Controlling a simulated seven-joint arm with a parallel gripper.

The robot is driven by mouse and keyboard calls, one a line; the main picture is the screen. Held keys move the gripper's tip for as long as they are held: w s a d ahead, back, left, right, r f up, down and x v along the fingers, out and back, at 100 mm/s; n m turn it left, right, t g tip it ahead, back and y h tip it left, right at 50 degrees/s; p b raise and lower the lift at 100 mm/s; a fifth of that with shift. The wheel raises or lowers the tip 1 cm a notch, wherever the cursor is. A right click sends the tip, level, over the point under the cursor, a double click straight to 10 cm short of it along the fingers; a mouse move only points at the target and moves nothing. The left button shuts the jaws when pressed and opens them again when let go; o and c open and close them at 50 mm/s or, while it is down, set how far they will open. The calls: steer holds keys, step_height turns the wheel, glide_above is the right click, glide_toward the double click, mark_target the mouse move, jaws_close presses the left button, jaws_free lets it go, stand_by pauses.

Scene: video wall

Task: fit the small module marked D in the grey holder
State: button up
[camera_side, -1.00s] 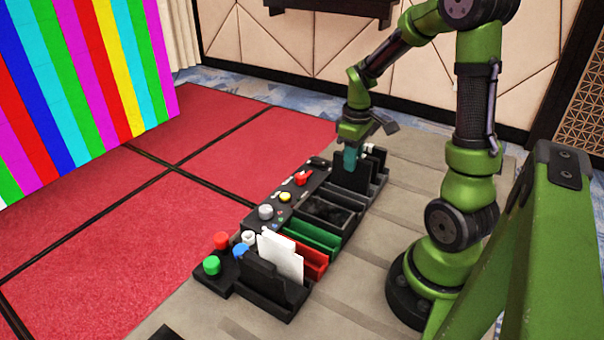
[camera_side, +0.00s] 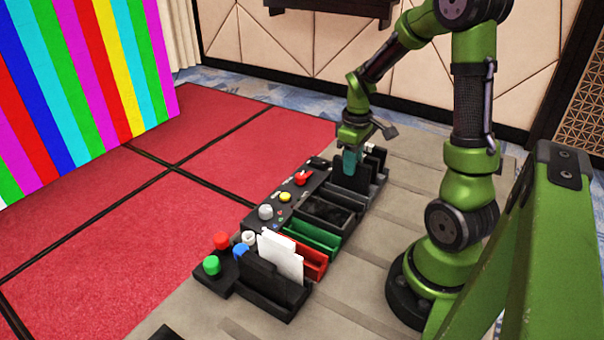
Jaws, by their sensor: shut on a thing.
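My gripper (camera_side: 352,163), with teal fingers, points down at the far end of the row of trays. It is shut on a small dark module, mostly hidden by the fingers and the dark upright plates around it. No letter D can be read at this size. The grey holder (camera_side: 361,196) appears to be the dark grey open tray just below and in front of the fingers. I cannot tell whether the module touches it or is seated in it.
Nearer in the row are a black tray (camera_side: 336,222), a green tray (camera_side: 318,237), a red tray (camera_side: 316,267) and a black rack with white cards (camera_side: 283,258). A control panel with a red knob (camera_side: 302,177) and buttons runs along the left side.

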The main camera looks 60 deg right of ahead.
steer(key=shift+f, duration=0.55)
stand_by(1.2)
steer(key=o, duration=1.1)
steer(key=shift+r, duration=4)
